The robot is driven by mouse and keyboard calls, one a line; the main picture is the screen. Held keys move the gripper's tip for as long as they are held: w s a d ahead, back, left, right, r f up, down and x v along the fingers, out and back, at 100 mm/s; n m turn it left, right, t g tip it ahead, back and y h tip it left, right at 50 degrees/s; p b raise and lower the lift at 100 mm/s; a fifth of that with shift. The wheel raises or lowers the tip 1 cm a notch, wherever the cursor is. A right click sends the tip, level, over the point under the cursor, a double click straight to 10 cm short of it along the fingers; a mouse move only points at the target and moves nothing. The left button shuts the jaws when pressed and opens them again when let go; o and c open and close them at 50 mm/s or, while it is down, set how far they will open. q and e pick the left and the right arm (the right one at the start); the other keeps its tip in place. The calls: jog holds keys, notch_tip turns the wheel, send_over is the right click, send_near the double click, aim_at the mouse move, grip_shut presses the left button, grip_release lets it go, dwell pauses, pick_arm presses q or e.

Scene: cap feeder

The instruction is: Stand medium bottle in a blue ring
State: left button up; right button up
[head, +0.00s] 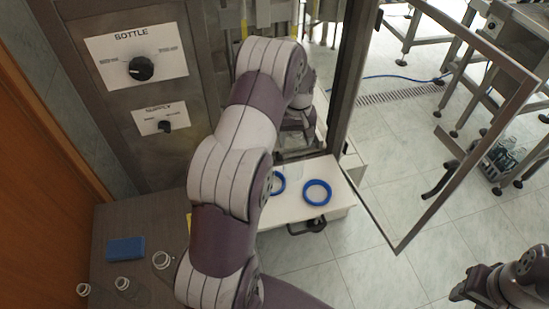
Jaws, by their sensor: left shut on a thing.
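Two blue rings lie on a white drawer-like shelf (342,199). The right blue ring (317,203) shows whole and is empty. The left blue ring (280,182) is partly hidden behind my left arm. My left gripper (298,130) is beyond the rings, at the machine's opening. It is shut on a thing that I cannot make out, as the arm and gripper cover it. No medium bottle shows clearly. My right gripper (468,288) is at the lower right, away from the rings, and its fingers are too unclear to judge.
An open framed door (434,205) stands right of the shelf. A crate of bottles (497,160) is on the floor at the far right.

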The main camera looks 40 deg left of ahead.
pick_arm(q)
jog(key=s+a+f+p, duration=0.2)
jog(key=a+f, duration=0.4)
jog(key=f, duration=0.3)
jog(key=shift+a+p, duration=0.4)
jog(key=shift+p, duration=0.15)
jog(key=o, duration=1.3)
jog(key=shift+s+r, duration=0.15)
jog(key=shift+s, duration=0.05)
pick_arm(e)
notch_tip(320, 180, up, 4)
jog(key=shift+d, duration=0.1)
